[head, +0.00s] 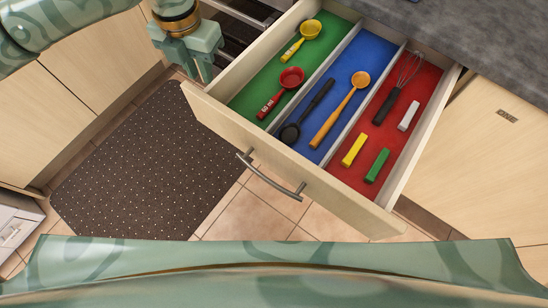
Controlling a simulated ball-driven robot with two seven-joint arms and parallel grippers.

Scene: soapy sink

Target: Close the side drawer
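The side drawer (290,168) is pulled well out from under the dark worktop. Its pale wooden front carries a curved metal handle (272,175). Inside are green, blue and red sections with grey dividers. My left gripper (203,72) is pale green and hangs left of the drawer, near the left end of its front and apart from the handle. I see nothing held in it, but the gap between its fingers is not clear from this angle. My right gripper is out of view.
The drawer holds spoons (347,110), a whisk (398,88) and small coloured blocks (377,165). A dark opening with metal rails (238,14) is at the top. A dark dotted mat (140,170) lies on the tiled floor. Floor before the handle is clear.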

